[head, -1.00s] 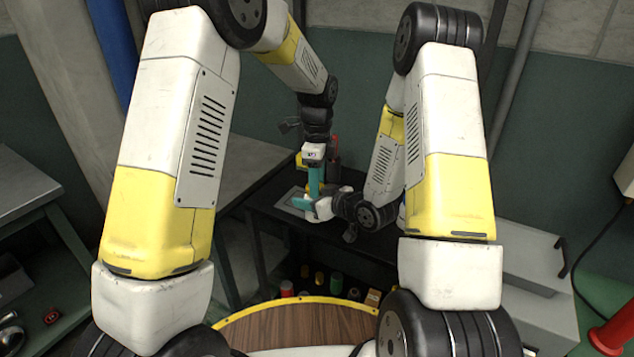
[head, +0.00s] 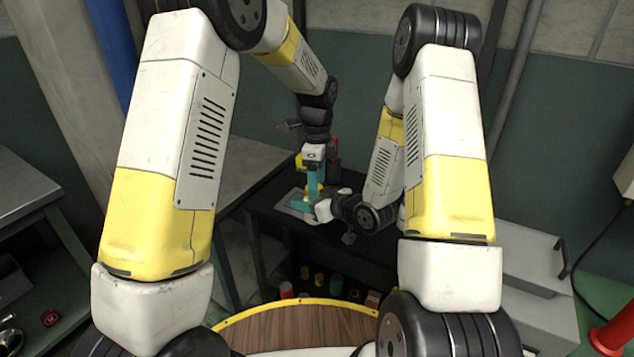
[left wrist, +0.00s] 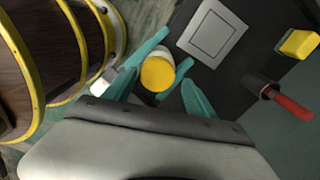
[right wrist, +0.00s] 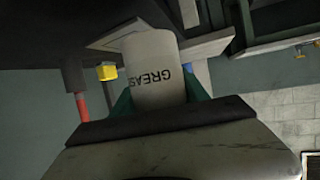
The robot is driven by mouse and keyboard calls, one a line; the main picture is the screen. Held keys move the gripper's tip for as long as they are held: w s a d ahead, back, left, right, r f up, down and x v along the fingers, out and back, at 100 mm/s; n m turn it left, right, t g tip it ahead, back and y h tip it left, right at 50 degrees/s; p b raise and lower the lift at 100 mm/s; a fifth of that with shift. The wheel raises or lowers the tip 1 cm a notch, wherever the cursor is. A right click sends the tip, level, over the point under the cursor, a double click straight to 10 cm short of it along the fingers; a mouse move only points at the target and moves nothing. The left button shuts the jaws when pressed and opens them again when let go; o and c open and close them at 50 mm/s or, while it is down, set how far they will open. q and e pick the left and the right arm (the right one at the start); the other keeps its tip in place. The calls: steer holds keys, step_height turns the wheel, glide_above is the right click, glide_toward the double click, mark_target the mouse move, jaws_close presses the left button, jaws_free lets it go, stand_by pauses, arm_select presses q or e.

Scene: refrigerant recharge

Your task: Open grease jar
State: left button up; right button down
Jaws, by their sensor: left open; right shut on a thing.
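The grease jar is white with a yellow lid (left wrist: 157,74), seen from above in the left wrist view. Its white body (right wrist: 152,75) with upside-down "GREASE" lettering fills the middle of the right wrist view. My right gripper (head: 306,205) is shut on the jar's body, with its teal fingers on either side. My left gripper (head: 314,185) is open above the jar. In the left wrist view its fingers (left wrist: 160,84) stand apart on either side of the lid. The lid is on the jar; contact with the left fingers cannot be told.
The dark workbench (head: 268,207) has a grey square plate (left wrist: 213,33) beside the jar. Several small containers, including a green one (head: 336,284), stand below the bench.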

arm_select(q)
steer(key=shift+r, duration=2.25)
steer(key=shift+c, duration=0.4)
steer(key=shift+s+a+r+m, duration=0.1)
steer(key=shift+a+r+m, duration=0.1)
steer(key=shift+r+m, duration=0.6)
steer(key=shift+a+r+m, duration=0.2)
steer(key=shift+r+m, duration=0.5)
steer(key=shift+m, duration=0.1)
steer(key=shift+f, duration=3.85)
jaws_close()
steer(key=n, duration=0.3)
